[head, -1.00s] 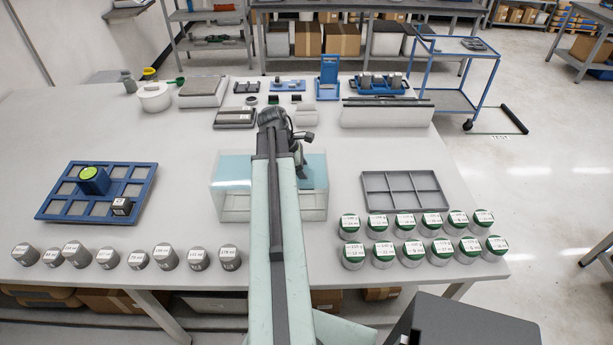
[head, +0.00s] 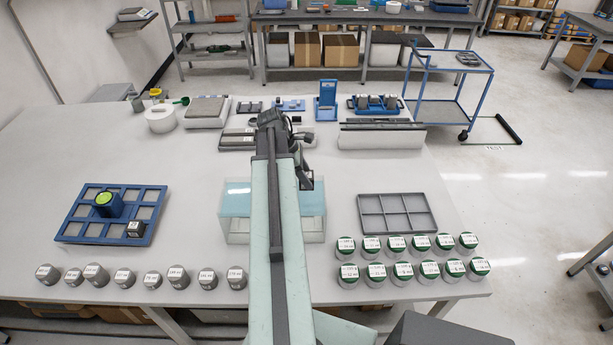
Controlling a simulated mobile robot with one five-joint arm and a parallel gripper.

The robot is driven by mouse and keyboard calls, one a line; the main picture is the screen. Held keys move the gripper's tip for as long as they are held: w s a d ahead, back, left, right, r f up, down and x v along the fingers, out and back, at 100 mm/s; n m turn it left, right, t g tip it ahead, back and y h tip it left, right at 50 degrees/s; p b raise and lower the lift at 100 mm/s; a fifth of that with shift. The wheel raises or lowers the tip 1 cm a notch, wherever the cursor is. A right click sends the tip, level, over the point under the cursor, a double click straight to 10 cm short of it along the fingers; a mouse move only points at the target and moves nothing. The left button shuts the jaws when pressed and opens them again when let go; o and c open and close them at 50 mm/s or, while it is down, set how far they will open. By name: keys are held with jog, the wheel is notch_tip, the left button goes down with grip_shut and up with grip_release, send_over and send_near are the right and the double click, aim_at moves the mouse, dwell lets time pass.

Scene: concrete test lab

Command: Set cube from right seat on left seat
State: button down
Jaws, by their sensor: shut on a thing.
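My gripper (head: 306,183) hangs at the end of my arm, above or beside the clear box in the middle of the table. It is small and partly hidden by my arm. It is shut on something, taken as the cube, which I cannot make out. The left and right seats cannot be told apart with certainty. A grey fixture (head: 237,139) lies left of my arm's far end, partly covered by it. A blue holder (head: 376,111) with grey pieces stands at the back right.
A clear box (head: 234,228) stands under my arm. An empty grey tray (head: 397,213) lies right. Labelled cans (head: 207,279) and green-lidded jars (head: 403,271) line the front.

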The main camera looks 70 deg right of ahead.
notch_tip(320, 180, down, 20)
jog(key=b, duration=1.9)
jog(key=shift+b, duration=0.4)
jog(key=shift+f+b, duration=0.55)
jog(key=shift+f, duration=0.05)
jog(key=c, duration=0.6)
grip_release()
jog(key=shift+c, duration=0.2)
jog(key=shift+r, duration=0.1)
notch_tip(320, 180, up, 18)
jog(key=p, duration=1.7)
jog(key=shift+f+p, duration=0.2)
jog(key=shift+p, duration=0.15)
